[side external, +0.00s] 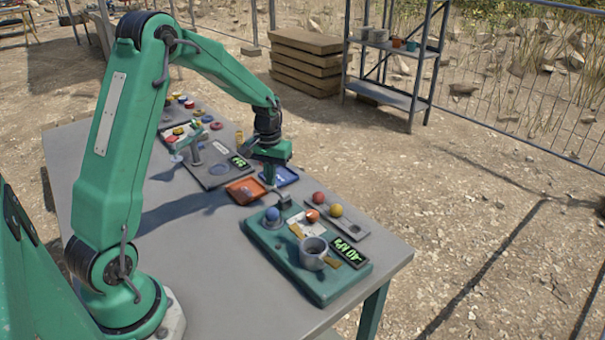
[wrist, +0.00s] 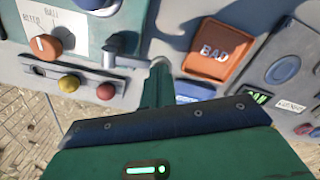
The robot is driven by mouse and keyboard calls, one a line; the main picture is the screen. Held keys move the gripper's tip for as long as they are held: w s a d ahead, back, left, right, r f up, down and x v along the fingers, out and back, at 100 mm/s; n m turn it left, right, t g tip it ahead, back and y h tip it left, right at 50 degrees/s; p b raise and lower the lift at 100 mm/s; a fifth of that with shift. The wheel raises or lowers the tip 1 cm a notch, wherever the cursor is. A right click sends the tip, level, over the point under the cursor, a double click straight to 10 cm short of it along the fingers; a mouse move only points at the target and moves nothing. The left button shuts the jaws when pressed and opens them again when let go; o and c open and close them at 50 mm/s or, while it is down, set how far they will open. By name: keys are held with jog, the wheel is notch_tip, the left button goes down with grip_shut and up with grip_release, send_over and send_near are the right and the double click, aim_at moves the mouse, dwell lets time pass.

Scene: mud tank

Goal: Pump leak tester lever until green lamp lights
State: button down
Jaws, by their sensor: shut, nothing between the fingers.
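A teal tester box (side external: 290,262) sits at the near right end of the table. It carries a blue ball knob (side external: 272,214), a metal cup (side external: 313,250) and a display with green characters (side external: 348,252) reading about -40 kPa. A dark bracket-like part (side external: 284,201) stands at its far edge; I cannot tell if it is the lever. I cannot make out a lit green lamp on the box. My gripper (side external: 269,182) is shut and empty, pointing down just beyond the box. Its fingers (wrist: 158,88) also show in the wrist view, close to the box's edge.
An orange tray marked BAD (wrist: 212,50) and a blue tray (side external: 280,176) lie beside my gripper. A grey rack (side external: 350,232) with red and yellow balls adjoins the box. Another grey device with a display (side external: 212,165) stands farther back.

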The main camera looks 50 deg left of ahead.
jog(key=shift+r, duration=1.5)
jog(key=shift+f, duration=1.5)
jog(key=shift+r, duration=0.1)
notch_tip(320, 180, up, 7)
dwell(1.0)
dwell(0.7)
notch_tip(320, 180, up, 4)
jog(key=shift+f, duration=0.2)
